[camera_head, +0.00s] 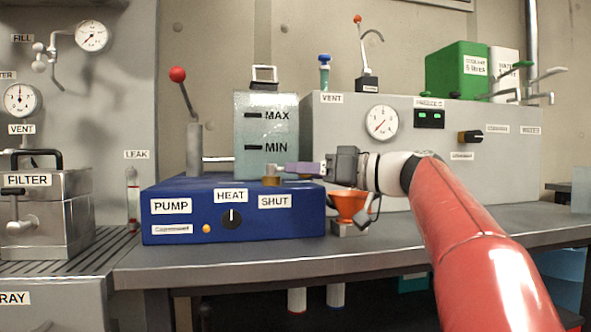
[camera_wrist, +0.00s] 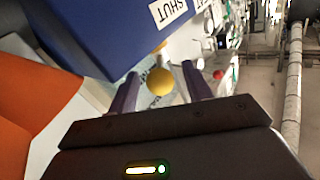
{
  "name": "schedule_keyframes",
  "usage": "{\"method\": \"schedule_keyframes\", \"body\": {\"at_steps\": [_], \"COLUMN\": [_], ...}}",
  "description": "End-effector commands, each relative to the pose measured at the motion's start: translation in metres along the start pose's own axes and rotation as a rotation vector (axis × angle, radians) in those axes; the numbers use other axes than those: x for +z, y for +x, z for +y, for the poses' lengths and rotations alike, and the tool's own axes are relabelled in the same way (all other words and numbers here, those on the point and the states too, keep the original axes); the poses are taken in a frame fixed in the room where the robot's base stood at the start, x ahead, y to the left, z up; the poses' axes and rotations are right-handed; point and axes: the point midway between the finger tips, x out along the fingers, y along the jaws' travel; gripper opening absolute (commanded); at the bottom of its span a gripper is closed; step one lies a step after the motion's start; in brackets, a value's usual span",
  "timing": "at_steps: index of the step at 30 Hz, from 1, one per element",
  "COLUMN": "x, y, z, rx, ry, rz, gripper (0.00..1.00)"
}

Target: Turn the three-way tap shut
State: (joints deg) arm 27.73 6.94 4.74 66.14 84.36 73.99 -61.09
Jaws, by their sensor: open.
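The tap shows as a small brass fitting (camera_head: 271,181) on top of the blue unit (camera_head: 180,195), above the unit's SHUT label (camera_head: 274,201). A pale bar beside the fitting is partly covered by my gripper. My gripper (camera_head: 292,168) reaches in from the right, level and close to the fitting. In the wrist view my gripper (camera_wrist: 160,74) is open, and a round brass knob (camera_wrist: 160,82) shows between its two fingers. I cannot tell whether the fingers touch the knob. The SHUT label (camera_wrist: 168,13) is at the top there.
A tank (camera_head: 265,135) marked MAX and MIN stands behind the fitting. A red-knobbed lever (camera_head: 186,92) rises at the left of the unit. An orange funnel (camera_head: 350,207) is below my wrist. A grey panel with a gauge (camera_head: 381,122) stands behind my arm.

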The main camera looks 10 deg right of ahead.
Motion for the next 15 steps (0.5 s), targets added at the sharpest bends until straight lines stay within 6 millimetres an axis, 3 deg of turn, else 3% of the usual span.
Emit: {"method": "schedule_keyframes", "body": {"at_steps": [6, 15], "x": [-0.001, 0.0], "y": [0.02, 0.021], "z": [0.0, 0.0], "rx": [0.0, 0.001], "ry": [0.0, 0.0], "rz": [0.001, 0.001], "gripper": [0.5, 0.47]}}
